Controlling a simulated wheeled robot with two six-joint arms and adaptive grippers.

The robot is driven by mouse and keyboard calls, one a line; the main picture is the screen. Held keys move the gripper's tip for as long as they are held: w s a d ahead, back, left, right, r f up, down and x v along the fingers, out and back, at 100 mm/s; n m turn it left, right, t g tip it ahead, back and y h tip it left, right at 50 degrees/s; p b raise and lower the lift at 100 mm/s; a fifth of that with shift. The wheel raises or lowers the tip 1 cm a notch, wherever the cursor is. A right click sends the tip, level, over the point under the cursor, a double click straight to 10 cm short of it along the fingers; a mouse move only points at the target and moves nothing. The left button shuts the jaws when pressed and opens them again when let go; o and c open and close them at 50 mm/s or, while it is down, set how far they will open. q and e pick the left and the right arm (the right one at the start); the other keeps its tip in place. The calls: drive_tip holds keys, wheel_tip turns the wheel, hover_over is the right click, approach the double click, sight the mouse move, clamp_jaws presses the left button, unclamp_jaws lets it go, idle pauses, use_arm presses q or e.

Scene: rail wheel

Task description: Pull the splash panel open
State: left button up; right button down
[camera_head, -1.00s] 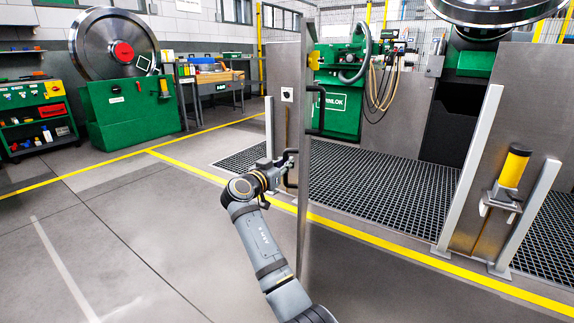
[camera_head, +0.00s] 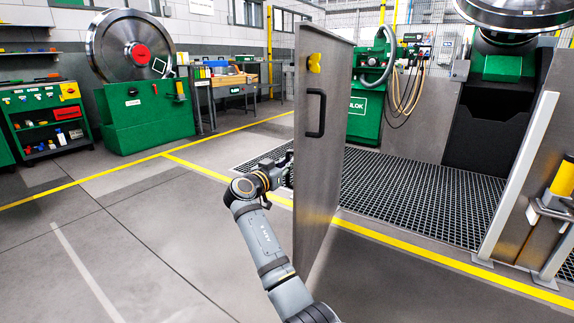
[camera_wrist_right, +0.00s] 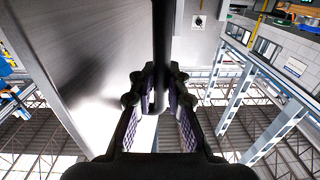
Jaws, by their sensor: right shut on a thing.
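The splash panel (camera_head: 322,185) is a tall grey steel sheet standing upright at an angle, with its right-hand face turned to me in the head view. A black bar handle (camera_head: 316,112) and a yellow part (camera_head: 314,63) are on that face. My right gripper (camera_head: 287,168) is at the panel's left edge, partly hidden by it. In the right wrist view, my right gripper (camera_wrist_right: 160,92) is shut on a black bar handle (camera_wrist_right: 163,40) on the panel's other face (camera_wrist_right: 85,70). My left gripper is not in view.
A floor grating (camera_head: 415,190) lies behind and right of the panel. Steel posts (camera_head: 520,175) with a yellow part stand at the right. A green stand with a large wheel (camera_head: 140,115) and a tool cart (camera_head: 50,120) are at the back left. The floor at left is clear.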

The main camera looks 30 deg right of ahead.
drive_tip(key=c, duration=1.3)
unclamp_jaws()
drive_tip(key=shift+c, duration=0.2)
drive_tip(key=v, duration=0.7)
drive_tip(key=shift+a, duration=0.15)
drive_tip(key=shift+s, duration=0.15)
